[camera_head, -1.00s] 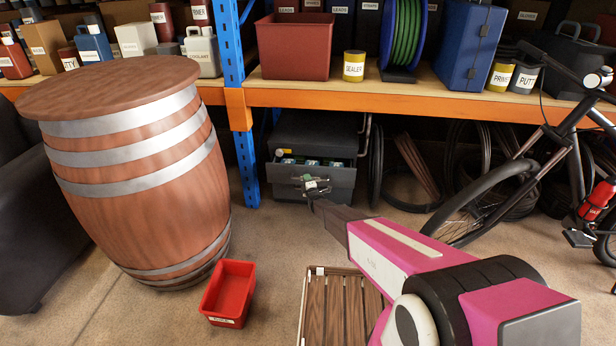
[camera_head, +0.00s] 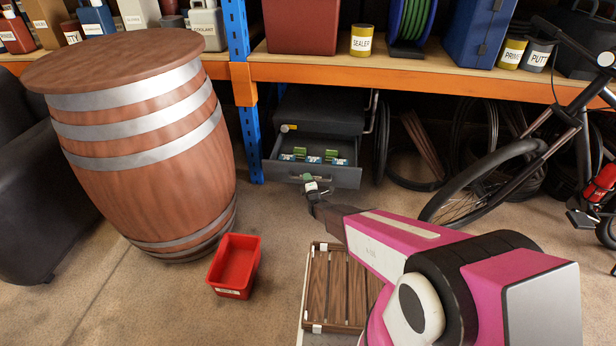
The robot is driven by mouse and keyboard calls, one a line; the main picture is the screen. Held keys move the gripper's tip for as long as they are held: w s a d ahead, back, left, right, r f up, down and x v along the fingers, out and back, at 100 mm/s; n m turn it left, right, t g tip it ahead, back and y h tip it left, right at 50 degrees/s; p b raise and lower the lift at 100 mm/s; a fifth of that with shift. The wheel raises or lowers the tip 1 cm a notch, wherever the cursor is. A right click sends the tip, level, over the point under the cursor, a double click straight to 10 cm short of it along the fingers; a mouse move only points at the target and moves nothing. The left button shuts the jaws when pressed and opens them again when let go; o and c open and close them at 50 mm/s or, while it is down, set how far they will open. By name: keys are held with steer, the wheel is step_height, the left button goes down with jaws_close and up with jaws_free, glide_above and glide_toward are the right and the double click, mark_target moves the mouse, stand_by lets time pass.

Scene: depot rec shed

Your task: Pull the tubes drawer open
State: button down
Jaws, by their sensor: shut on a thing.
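The tubes drawer (camera_head: 343,176) is in a dark cabinet (camera_head: 320,112) under the orange shelf. It stands pulled out, and small boxes with blue and white faces and green items (camera_head: 314,157) show inside. My gripper (camera_head: 309,183) is at the drawer's front face, at its handle, and is shut on it. The fingertips are small in this view, and the handle is largely hidden behind them. Any label on the drawer front is too small to read.
A wooden barrel (camera_head: 140,160) stands at left, with a red bin (camera_head: 236,266) on the floor beside it. A slatted wooden crate (camera_head: 340,290) lies below my arm. A blue post (camera_head: 250,145) is left of the cabinet. A bicycle (camera_head: 530,160) stands at right.

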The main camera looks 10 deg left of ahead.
stand_by(0.3)
steer(key=c, duration=1.1)
jaws_free()
steer(key=shift+c, duration=0.2)
